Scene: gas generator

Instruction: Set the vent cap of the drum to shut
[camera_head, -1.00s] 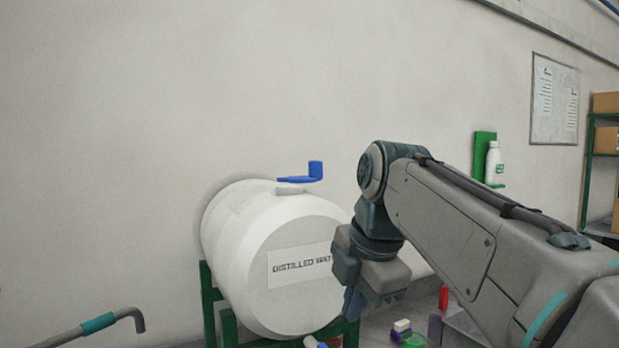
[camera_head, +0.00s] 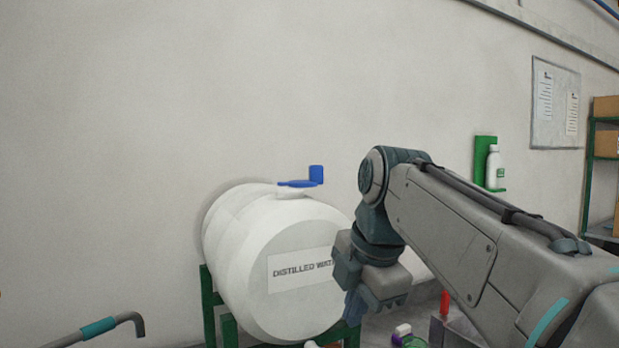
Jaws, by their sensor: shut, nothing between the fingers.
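A white drum (camera_head: 240,232) labelled "DISTILLED WATER" lies on its side on a green stand (camera_head: 210,310) against the wall. The blue vent cap (camera_head: 298,184) is on top of the drum, lying nearly flat at its white neck (camera_head: 292,193). A blue upright piece (camera_head: 316,174) stands at the cap's right end. Whether the cap is fully seated cannot be told. My gripper (camera_head: 354,306) is shut and empty. It points down in front of the drum's right edge, below and right of the cap and apart from it, and hides part of the label.
A bent pipe with a teal band (camera_head: 98,328) is at lower left. A white bottle (camera_head: 494,166) stands on a green wall holder at right. Small items, including a red one (camera_head: 445,303), lie below my arm. The wall space above the drum is clear.

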